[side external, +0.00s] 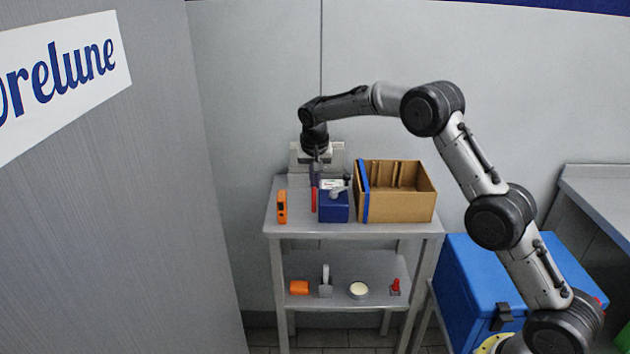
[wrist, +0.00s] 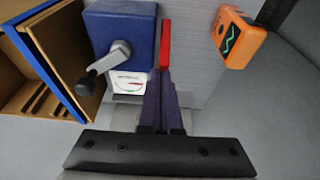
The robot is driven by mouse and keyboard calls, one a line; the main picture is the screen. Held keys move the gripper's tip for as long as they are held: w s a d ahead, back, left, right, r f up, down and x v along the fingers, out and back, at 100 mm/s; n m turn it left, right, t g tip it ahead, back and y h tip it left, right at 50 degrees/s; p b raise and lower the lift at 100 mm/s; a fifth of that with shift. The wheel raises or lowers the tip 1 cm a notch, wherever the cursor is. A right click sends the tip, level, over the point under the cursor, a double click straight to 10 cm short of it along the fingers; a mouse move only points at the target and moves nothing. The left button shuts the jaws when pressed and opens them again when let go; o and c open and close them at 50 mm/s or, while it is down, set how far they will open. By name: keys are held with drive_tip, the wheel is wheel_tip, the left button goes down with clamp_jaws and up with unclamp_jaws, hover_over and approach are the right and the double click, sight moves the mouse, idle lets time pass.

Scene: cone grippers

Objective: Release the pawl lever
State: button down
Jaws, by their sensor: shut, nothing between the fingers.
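A blue box (side external: 334,208) stands on the top shelf of a metal cart, and it also shows in the wrist view (wrist: 118,30). A grey crank with a black knob (wrist: 86,86) and a white dial (wrist: 130,83) with a needle are on it. A narrow red lever (wrist: 165,45) lies along the box's side; it also shows in the side view (side external: 313,203). My gripper (wrist: 163,74) is shut and empty, its dark fingers at the near end of the red lever. I cannot tell whether they touch it.
A cardboard box with dividers (side external: 424,195) and a blue edge stands right of the blue box. An orange meter (side external: 282,206) stands to the left. Small items sit on the lower shelf (side external: 340,298). A blue cooler (side external: 480,280) is beside the cart.

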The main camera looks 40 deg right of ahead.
sight(315, 193)
drive_tip(key=shift+s+a, duration=0.1)
drive_tip(key=shift+s+a+r+t+h, duration=0.2)
drive_tip(key=shift+s+a+t+h, duration=0.3)
drive_tip(key=shift+t+h, duration=0.15)
drive_tip(key=shift+s+a+r+t+h, duration=0.2)
drive_tip(key=shift+s+a+t+h, duration=0.3)
drive_tip(key=shift+t+h, duration=0.15)
drive_tip(key=shift+s+a, duration=0.55)
drive_tip(key=shift+s, duration=0.05)
drive_tip(key=shift+a, duration=0.1)
drive_tip(key=shift+s+a+r, duration=0.35)
drive_tip(key=shift+s+a, duration=0.05)
drive_tip(key=shift+s, duration=0.1)
drive_tip(key=s+a+r, duration=0.4)
drive_tip(key=s+a, duration=0.2)
drive_tip(key=shift+s+a+r, duration=0.15)
drive_tip(key=shift+r, duration=0.1)
